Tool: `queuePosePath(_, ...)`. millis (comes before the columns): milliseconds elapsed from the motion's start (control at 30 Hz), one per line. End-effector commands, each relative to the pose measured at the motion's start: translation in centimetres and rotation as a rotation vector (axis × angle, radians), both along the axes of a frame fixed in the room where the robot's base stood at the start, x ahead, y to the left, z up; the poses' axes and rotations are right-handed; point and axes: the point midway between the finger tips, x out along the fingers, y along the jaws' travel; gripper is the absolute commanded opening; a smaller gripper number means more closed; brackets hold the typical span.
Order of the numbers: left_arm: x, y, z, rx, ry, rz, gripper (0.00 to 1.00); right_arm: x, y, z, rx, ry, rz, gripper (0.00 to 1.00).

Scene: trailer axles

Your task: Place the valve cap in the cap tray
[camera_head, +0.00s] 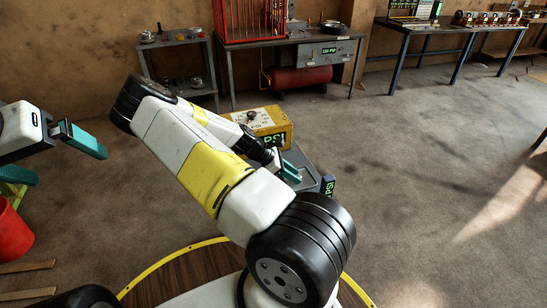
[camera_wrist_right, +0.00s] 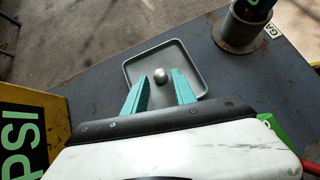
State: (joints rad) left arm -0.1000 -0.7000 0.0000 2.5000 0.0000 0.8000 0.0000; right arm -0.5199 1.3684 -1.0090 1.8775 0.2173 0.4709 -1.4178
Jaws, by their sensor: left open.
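The valve cap, a small silvery rounded piece (camera_wrist_right: 161,76), appears to rest on the floor of the shallow square grey cap tray (camera_wrist_right: 193,58) in the right wrist view. My right gripper (camera_wrist_right: 161,73) is open, with its teal fingers on either side of the cap and a visible gap to each. Its exact height above the tray is hard to tell. In the head view my right arm hides the cap and tray. My left gripper (camera_head: 68,167) is open and empty at the left, away from the bench.
The tray is on a dark bench (camera_wrist_right: 215,85). A grey cylindrical holder (camera_wrist_right: 236,33) with a dark tool stands at its right. A yellow PSI box (camera_wrist_right: 52,113) is at the left. A red bucket (camera_head: 14,235) is at far left. The floor at right is clear.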

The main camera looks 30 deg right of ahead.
Motion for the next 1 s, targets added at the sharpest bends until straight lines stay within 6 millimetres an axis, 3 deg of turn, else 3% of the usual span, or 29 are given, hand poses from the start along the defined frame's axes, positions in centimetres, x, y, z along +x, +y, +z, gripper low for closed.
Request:
queuePosePath(167,0.0,0.0,0.0,0.000,0.000,0.000,1.00,-0.2,0.1,1.2,0.000,0.004,-0.005,0.40)
queuePosePath(633,0.0,0.0,0.0,0.000,0.000,0.000,1.00,2.2,6.6,8.0,0.003,0.001,-0.001,0.40)
queuePosePath(867,0.0,0.0,0.0,0.000,0.000,0.000,1.00,2.6,8.0,9.5,0.007,0.000,-0.008,0.40)
queuePosePath(1000,0.0,0.0,0.0,0.000,0.000,0.000,1.00,1.8,8.9,9.8,0.067,-0.040,-0.072,0.40)
